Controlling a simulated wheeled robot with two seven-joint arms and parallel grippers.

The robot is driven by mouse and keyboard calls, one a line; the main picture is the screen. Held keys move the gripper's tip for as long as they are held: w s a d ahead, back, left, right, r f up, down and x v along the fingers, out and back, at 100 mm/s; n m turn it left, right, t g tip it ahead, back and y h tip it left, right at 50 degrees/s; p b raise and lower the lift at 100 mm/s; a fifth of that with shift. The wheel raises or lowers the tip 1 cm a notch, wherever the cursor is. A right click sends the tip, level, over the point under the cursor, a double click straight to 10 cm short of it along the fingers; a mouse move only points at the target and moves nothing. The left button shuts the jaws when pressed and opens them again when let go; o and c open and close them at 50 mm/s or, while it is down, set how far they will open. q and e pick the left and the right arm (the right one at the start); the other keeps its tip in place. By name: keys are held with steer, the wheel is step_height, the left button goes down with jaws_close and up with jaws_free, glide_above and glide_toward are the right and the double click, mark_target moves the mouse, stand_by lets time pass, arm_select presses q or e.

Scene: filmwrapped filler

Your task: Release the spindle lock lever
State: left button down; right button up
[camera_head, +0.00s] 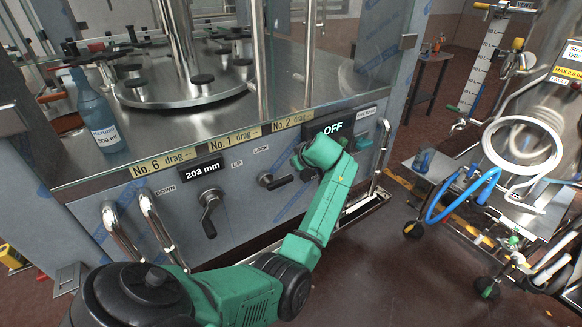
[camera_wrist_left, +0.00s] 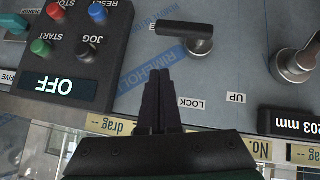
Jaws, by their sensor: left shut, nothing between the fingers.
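The spindle lock lever (camera_head: 276,181) is a black handle on a round pivot on the grey machine panel, below and right of the LOCK label (camera_head: 261,149). Its handle points right, roughly level. In the left wrist view the lever (camera_wrist_left: 186,30) appears upside down, its handle pointing left. My left gripper (camera_head: 302,165) is at the panel, up and right of the lever, its tips largely hidden by the wrist. In the wrist view the gripper (camera_wrist_left: 159,85) has its black fingers together, empty, and apart from the lever. My right gripper is out of view.
A crank (camera_head: 209,212) under the 203 mm display (camera_head: 203,171) is left of the lever. The OFF display (camera_head: 333,127) belongs to a button box (camera_wrist_left: 75,50) beside my gripper. Chrome handles (camera_head: 135,228) stick out at left. A blue bottle (camera_head: 94,112) stands on the machine deck.

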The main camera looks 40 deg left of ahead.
arm_select(q)
steer(key=v, duration=0.3)
steer(key=shift+w+d+r, duration=0.15)
steer(key=shift+d+r, duration=0.05)
steer(key=shift+r, duration=0.15)
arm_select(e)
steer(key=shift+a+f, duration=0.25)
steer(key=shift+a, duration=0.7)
arm_select(q)
steer(key=shift+f, duration=0.15)
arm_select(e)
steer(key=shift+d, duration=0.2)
